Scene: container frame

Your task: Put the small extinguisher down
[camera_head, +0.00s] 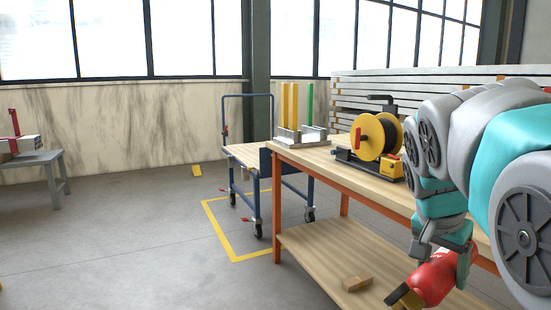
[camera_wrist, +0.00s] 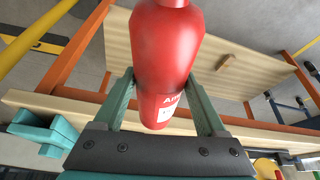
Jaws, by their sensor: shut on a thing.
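The small extinguisher (camera_head: 433,279) is red with a black end and hangs tilted at the lower right of the head view. In the wrist view the extinguisher (camera_wrist: 167,50) fills the top centre, with a white label facing the camera. My gripper (camera_head: 466,262) is shut on its body, one green finger on each side in the wrist view (camera_wrist: 165,92). The workbench (camera_head: 350,176) has a wooden top, orange legs and a wooden lower shelf (camera_head: 310,262). The extinguisher is in front of the bench, seen against the lower shelf. I cannot tell whether it touches the shelf.
A small wooden block (camera_head: 356,283) lies on the lower shelf. A yellow cable reel (camera_head: 370,138) and a grey rack with coloured bars (camera_head: 300,135) stand on the bench top. A blue-framed trolley (camera_head: 247,155) stands behind. The floor at left is clear up to a grey table (camera_head: 35,158).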

